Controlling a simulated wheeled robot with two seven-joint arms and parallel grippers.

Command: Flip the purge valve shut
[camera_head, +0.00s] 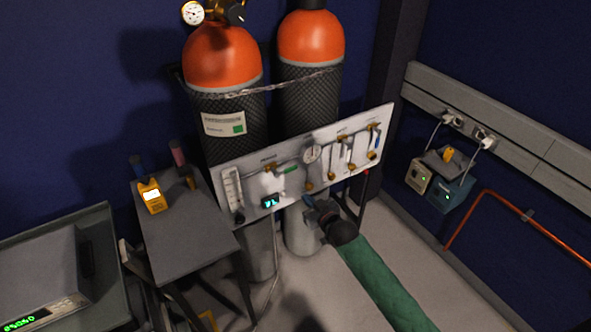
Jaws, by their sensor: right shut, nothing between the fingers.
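A white valve panel (237,171) stands in front of two gas cylinders. The panel's labels are too small to read, so I cannot tell which one is the purge valve. My right gripper (313,208) is at the end of the green-sleeved arm, just below the panel's lower edge at its middle. It is shut and empty, and I cannot tell if it touches the panel. My left gripper is not in view.
Orange-topped cylinders (222,58) stand chained behind the panel. A grey table (183,236) with a yellow meter (151,195) is to the left. A bench device (40,280) is at lower left. An orange pipe (470,216) runs along the right wall. Floor right of my arm is clear.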

